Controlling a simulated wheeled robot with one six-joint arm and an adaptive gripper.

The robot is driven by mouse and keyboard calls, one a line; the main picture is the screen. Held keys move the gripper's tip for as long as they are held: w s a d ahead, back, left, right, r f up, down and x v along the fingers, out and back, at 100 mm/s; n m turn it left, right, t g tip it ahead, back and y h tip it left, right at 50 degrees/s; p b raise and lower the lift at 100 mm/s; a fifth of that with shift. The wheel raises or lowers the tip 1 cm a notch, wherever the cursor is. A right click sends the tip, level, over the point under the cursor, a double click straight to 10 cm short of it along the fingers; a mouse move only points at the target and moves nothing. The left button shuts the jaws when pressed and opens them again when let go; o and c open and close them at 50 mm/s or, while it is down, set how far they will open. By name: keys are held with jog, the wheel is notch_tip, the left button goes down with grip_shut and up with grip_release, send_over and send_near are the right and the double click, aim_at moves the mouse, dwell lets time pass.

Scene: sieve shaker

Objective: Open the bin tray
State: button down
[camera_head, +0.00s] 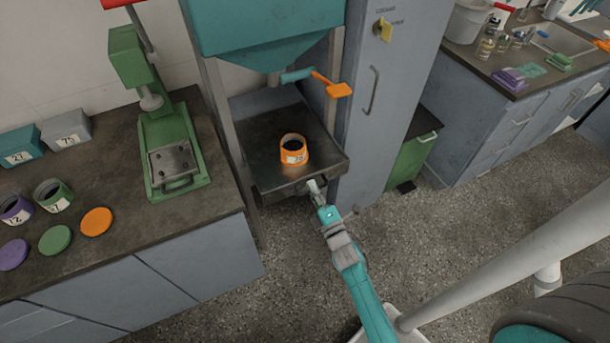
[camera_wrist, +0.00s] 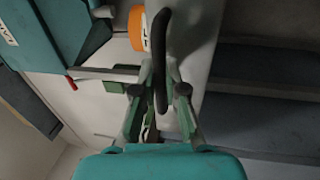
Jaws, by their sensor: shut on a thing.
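The bin tray (camera_head: 263,167) is a dark metal tray under the teal hopper (camera_head: 262,30) in the head view. An orange container (camera_head: 293,153) with a white label and dark contents stands upright on it. My gripper (camera_head: 313,187) is at the tray's front edge, on its handle. In the wrist view my gripper (camera_wrist: 160,92) is shut on the dark curved tray handle (camera_wrist: 158,60), one finger on each side. The orange container (camera_wrist: 137,28) shows partly behind the handle there. The handle is mostly hidden by the gripper in the head view.
A counter with a green press (camera_head: 172,150), purple and green jars and loose lids stands at the left. Open speckled floor lies in front.

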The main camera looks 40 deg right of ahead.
jog(key=shift+r+v, duration=0.15)
jog(key=shift+v, duration=0.65)
jog(key=shift+r+v, duration=0.15)
jog(key=shift+v, duration=0.6)
jog(key=shift+s, duration=0.1)
jog(key=c, duration=1.2)
grip_release()
jog(key=v, duration=1.2)
